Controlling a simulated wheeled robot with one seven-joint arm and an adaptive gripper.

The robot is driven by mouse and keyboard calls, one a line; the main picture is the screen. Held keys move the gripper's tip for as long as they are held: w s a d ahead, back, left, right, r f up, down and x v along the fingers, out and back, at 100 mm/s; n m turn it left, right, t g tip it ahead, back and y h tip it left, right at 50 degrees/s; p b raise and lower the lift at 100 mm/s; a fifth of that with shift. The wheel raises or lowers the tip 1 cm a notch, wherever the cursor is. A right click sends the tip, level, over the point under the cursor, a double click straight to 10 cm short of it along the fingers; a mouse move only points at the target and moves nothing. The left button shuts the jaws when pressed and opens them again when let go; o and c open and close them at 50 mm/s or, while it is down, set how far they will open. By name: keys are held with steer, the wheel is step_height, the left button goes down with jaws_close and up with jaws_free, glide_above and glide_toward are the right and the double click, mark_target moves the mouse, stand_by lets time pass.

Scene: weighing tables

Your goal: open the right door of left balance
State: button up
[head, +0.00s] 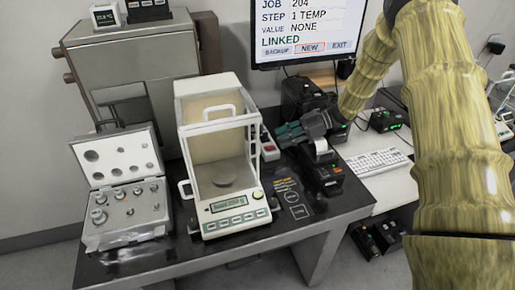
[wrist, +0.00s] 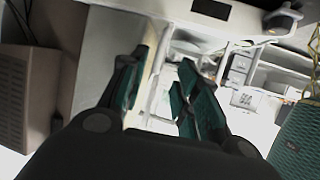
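The balance (head: 222,215) stands on the dark table in the head view, a white-framed glass box with a round pan (head: 224,174) and a lit green display. Its left side has a white handle (head: 185,188); another handle is on top. The right side faces my gripper and is seen edge-on, so whether the right door is open is unclear. My gripper (head: 279,135) is just right of the balance's right side, fingers pointing toward it. In the wrist view, the teal fingers of my gripper (wrist: 163,78) are apart with nothing clearly held between them. Contact with a door handle cannot be made out.
An open weight case (head: 125,210) stands left of the balance. A black printer (head: 322,175) sits close under my gripper at the right. A red-and-white item (head: 269,150) is beside the balance. A monitor (head: 308,30) hangs behind; a keyboard (head: 378,162) lies on the white table.

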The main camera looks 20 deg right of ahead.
steer(key=p+x, duration=0.3)
steer(key=x, duration=0.7)
jaws_close()
